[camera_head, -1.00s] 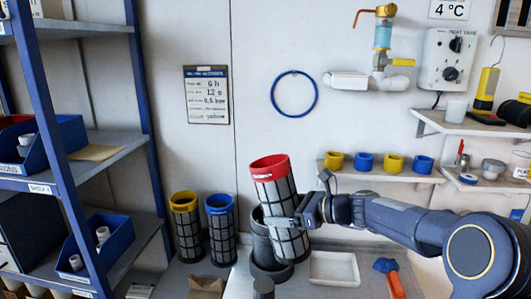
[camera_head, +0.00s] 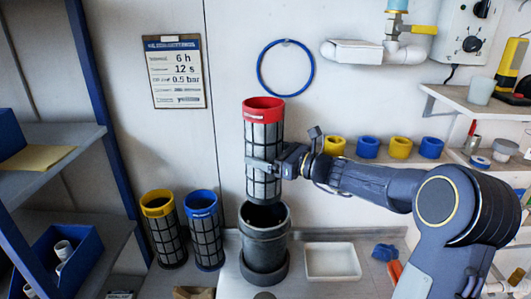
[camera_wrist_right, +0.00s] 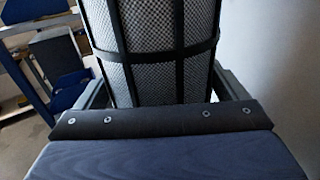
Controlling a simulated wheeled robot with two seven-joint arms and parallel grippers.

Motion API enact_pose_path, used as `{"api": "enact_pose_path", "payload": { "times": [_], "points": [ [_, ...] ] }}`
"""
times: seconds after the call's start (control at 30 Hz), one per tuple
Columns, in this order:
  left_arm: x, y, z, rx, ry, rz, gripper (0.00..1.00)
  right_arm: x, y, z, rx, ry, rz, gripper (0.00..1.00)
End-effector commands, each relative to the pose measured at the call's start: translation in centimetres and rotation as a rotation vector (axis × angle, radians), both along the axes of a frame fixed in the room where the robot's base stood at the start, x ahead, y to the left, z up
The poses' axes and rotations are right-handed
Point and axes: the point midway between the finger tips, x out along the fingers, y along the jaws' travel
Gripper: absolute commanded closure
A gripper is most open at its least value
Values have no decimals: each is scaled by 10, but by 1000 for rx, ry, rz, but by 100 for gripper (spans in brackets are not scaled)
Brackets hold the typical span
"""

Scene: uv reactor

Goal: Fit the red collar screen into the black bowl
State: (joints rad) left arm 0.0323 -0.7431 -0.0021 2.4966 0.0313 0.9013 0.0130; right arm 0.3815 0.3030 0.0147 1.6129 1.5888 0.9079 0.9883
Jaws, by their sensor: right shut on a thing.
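The red collar screen (camera_head: 263,132) is a tall mesh cylinder with black bands and a red top ring. My right gripper (camera_head: 262,165) is shut on its lower half and holds it nearly upright. In the right wrist view the screen's mesh (camera_wrist_right: 160,75) stands between the two fingers (camera_wrist_right: 158,95). The black bowl (camera_head: 264,250) is a dark grey open cylinder on the bench, directly below the screen in the head view. The screen's bottom end appears just above the bowl's opening; the exact gap is hard to tell. My left gripper is out of view.
A yellow collar screen (camera_head: 164,235) and a blue collar screen (camera_head: 204,232) stand left of the bowl. A white tray (camera_head: 332,262) lies to its right, near an orange-handled tool (camera_head: 395,272). A wall shelf behind holds yellow and blue rings (camera_head: 368,148).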

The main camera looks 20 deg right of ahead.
Motion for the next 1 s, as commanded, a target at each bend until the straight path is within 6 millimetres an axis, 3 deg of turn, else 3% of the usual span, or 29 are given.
{"api": "enact_pose_path", "payload": {
  "times": [0.6, 1.0],
  "points": [
    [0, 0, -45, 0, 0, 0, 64, 0, 0, -51, 0, -1, 1, 42],
    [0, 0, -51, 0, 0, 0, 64, 0, 0, -57, 0, -1, 1, 42]
  ]
}}
